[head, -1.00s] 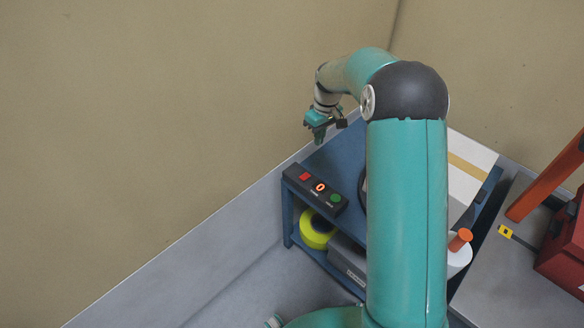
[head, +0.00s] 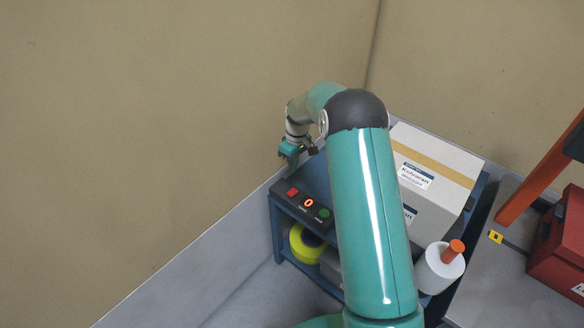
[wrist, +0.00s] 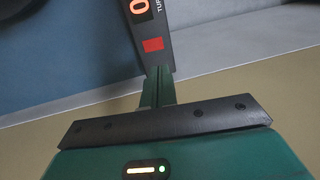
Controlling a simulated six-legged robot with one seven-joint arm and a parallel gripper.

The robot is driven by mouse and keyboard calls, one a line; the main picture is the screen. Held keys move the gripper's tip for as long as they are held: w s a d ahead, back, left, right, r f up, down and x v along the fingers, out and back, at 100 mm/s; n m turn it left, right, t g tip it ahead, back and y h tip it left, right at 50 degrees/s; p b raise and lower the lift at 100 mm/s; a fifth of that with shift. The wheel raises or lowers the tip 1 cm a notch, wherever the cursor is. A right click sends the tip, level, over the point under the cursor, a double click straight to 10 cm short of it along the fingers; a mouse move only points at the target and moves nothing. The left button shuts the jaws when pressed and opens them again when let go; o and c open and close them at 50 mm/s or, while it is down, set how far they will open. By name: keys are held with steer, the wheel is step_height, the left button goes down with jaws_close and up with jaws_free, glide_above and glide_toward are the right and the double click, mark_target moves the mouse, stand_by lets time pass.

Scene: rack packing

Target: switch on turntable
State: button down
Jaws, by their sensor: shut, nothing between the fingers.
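The black control panel (head: 300,198) sits on the front edge of the blue shelf unit (head: 275,228). It has a red button (head: 292,192), a lit display reading 0 (head: 307,202) and a green button (head: 324,213). My gripper (head: 293,166) is shut and empty, just behind the panel's red end. In the wrist view my shut fingers (wrist: 158,85) point at the panel's end, by the red button (wrist: 152,44); I cannot tell whether they touch it. The green button is outside the wrist view. My arm hides much of the shelf top, and I cannot make out the turntable.
A white carton (head: 430,165) with brown tape stands on the shelf unit's right side. A yellow-green roll (head: 303,246) lies on the lower shelf. A white roll with an orange top (head: 440,268) is at the front right. A red toolbox (head: 560,245) stands farther right.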

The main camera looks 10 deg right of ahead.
mark_target(289, 195)
steer(key=f, duration=0.3)
steer(key=a+f, duration=0.1)
steer(key=f, duration=0.7)
steer(key=shift+s+a+f, duration=0.15)
steer(key=shift+s+f, duration=0.05)
steer(key=shift+s, duration=0.2)
steer(key=shift+s+a+f, duration=0.1)
steer(key=shift+f, duration=0.1)
steer(key=shift+w+d+r, duration=0.15)
steer(key=shift+w+d, duration=0.4)
steer(key=shift+d, duration=0.15)
step_height(289, 195, up, 14)
steer(key=w+d, duration=0.1)
steer(key=shift+d, duration=0.15)
